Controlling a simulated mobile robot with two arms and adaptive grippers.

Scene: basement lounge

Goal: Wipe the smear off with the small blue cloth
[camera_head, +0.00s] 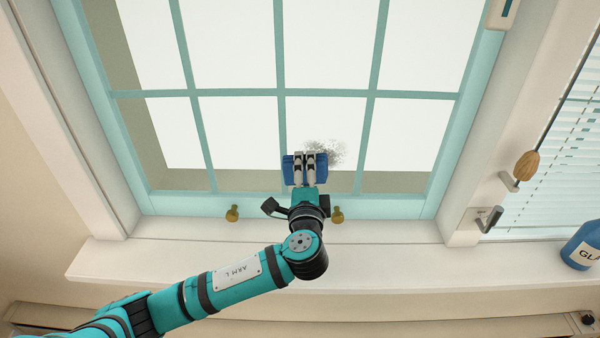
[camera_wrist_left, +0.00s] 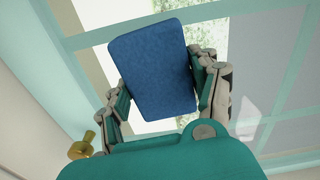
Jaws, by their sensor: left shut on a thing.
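The smear (camera_head: 325,150) is a grey speckled patch on a lower window pane, right of the middle. My left gripper (camera_head: 305,160) is shut on the small blue cloth (camera_head: 289,168). The cloth is in front of the window, just left of and below the smear, and partly overlaps it in the head view. In the left wrist view the blue cloth (camera_wrist_left: 152,70) looks like a flat pad between the fingers of my left gripper (camera_wrist_left: 165,95). I cannot tell whether the cloth touches the glass. My right gripper is not in view.
The teal window frame (camera_head: 180,203) has two brass knobs (camera_head: 232,213) (camera_head: 337,215) at its bottom, beside my wrist. A white sill (camera_head: 400,262) runs below. A blue bottle (camera_head: 582,248) stands on the sill at far right. A cord with a wooden pull (camera_head: 525,166) hangs by the blinds.

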